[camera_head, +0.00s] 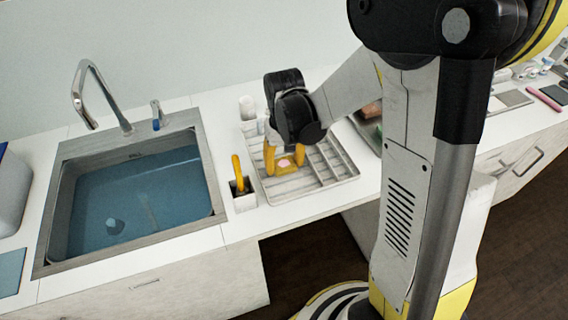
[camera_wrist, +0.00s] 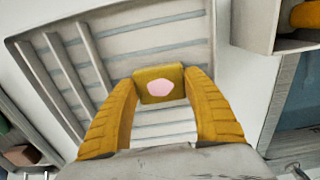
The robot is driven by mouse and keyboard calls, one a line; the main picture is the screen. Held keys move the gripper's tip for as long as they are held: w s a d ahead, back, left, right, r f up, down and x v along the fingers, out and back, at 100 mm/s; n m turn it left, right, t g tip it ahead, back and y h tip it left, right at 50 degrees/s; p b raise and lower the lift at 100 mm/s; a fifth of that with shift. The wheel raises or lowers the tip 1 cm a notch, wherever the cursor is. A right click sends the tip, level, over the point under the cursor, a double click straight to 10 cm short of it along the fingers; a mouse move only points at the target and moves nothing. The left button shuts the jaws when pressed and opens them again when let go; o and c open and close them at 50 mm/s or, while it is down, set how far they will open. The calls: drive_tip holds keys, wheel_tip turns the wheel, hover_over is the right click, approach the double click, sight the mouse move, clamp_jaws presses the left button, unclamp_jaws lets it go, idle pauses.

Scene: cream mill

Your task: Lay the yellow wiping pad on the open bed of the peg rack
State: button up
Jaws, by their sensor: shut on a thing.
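The yellow wiping pad (camera_wrist: 151,84), with a pink patch on its face, is between the tips of my gripper (camera_wrist: 160,88) in the wrist view. The yellow fingers press on it from both sides. In the head view the pad (camera_head: 284,163) shows small between the fingers of my gripper (camera_head: 285,160), over the pale peg rack (camera_head: 318,177). The rack (camera_wrist: 90,72) fills much of the wrist view, with its slatted bed under and beyond the pad. I cannot tell whether the pad touches the bed.
A white holder (camera_head: 243,200) with a yellow-handled tool stands left of the rack. A sink (camera_head: 140,200) with blue water lies farther left. White bottles (camera_head: 248,108) stand behind the rack. A dark-edged tray (camera_head: 370,125) with items is to its right.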

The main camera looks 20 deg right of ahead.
sight(284, 163)
drive_tip(key=o, duration=0.8)
drive_tip(key=shift+f, duration=0.15)
wheel_tip(284, 163, up, 12)
drive_tip(key=p, duration=0.4)
drive_tip(key=s+r+t, duration=0.7)
drive_tip(key=s+r, duration=0.2)
drive_tip(key=s, duration=0.3)
drive_tip(key=shift+s, duration=0.4)
